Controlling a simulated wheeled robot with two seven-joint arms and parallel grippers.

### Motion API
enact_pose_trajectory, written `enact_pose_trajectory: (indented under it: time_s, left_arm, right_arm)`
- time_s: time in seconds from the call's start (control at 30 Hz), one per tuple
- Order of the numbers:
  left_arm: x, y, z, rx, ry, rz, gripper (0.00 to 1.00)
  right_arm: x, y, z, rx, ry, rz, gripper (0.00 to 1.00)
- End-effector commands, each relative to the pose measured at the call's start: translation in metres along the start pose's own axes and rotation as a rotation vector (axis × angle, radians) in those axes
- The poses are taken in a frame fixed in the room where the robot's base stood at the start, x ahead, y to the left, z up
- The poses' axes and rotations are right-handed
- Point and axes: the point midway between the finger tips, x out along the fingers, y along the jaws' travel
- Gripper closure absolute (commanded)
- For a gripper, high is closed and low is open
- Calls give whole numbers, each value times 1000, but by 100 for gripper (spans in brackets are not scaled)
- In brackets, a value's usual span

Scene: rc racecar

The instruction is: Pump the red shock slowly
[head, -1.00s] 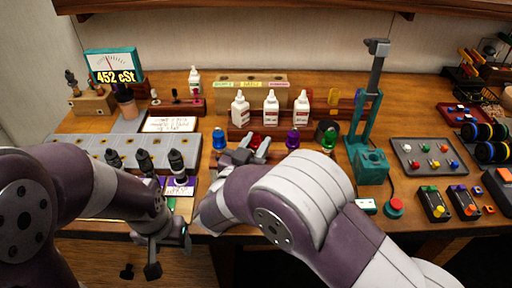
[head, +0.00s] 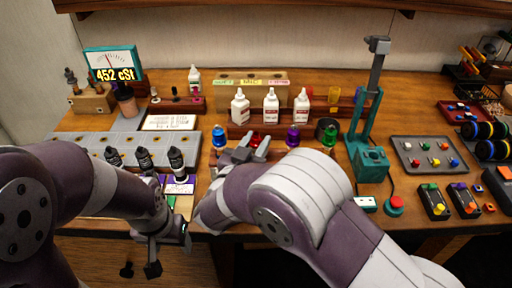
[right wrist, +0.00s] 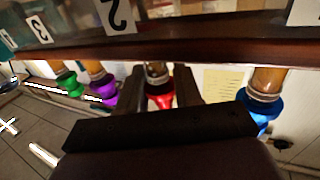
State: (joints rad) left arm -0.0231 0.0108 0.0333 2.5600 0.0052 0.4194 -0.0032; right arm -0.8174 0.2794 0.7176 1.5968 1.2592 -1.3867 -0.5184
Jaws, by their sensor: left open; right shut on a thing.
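The red shock (head: 255,139) stands in the row of coloured shocks at the middle of the bench, mostly hidden by my right gripper (head: 258,146). In the right wrist view, its red cap (right wrist: 160,98) and amber body sit between the two dark fingers of my right gripper (right wrist: 160,88). That gripper is shut on the red shock. My left gripper (head: 140,269) is open and empty, pointing down at the bench's front edge, well away from the shock.
The blue shock (head: 218,138) is left of the red one; the purple shock (head: 292,137) and green shock (head: 329,137) are right. White bottles (head: 270,106) stand behind. A teal press (head: 368,160) stands to the right. Black-capped bottles (head: 176,160) are near my left arm.

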Motion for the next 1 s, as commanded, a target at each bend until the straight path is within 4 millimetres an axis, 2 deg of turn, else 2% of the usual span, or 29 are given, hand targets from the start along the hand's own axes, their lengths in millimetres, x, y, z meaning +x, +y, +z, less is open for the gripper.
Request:
enact_pose_trajectory:
  time_s: [0.47,1.0]
  left_arm:
    - [5,0,0,0,0,0,37]
    - [-3,0,0,0,0,0,37]
  right_arm:
    - [0,0,9,-3,-3,0,97]
    - [0,0,1,-3,-3,0,97]
